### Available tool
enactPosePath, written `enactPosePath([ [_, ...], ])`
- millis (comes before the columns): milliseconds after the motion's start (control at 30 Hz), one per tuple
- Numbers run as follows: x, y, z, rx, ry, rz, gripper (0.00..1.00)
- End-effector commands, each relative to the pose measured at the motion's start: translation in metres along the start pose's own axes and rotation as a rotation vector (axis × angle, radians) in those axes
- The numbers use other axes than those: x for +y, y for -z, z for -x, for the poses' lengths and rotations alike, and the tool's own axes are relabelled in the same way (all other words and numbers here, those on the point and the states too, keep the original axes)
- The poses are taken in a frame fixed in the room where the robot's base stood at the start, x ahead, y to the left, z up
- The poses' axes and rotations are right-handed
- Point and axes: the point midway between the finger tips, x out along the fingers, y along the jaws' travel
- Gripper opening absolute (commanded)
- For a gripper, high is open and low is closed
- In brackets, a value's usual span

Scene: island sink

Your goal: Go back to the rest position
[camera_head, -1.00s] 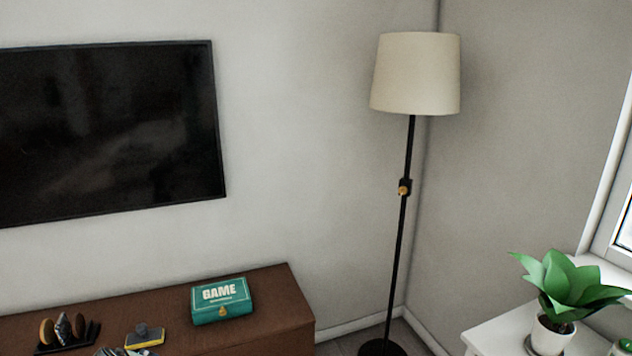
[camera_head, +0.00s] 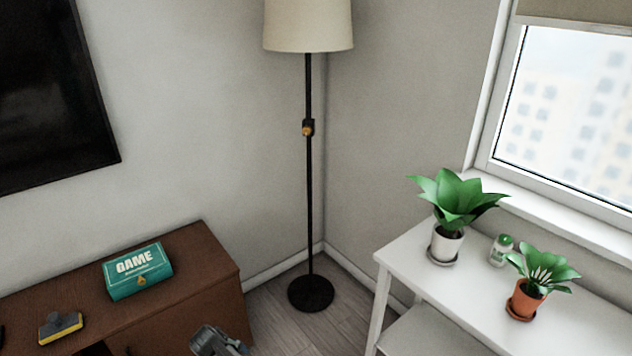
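A small part of what looks like my gripper (camera_head: 215,342), grey, shows at the bottom edge of the head view, in front of the right end of the brown cabinet. Most of it and the arm are cut off by the frame. Whether its fingers are open or shut, and whether anything is between them, cannot be seen.
A floor lamp (camera_head: 309,180) stands in the corner. Some floor is clear between.

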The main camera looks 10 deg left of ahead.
Motion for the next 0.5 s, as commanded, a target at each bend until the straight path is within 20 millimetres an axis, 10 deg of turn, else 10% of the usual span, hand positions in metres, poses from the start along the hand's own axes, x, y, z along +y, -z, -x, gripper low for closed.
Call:
enactPosePath([
  [500,0.041,-0.231,-0.116,-0.254,0.188,-0.382,1.00],
])
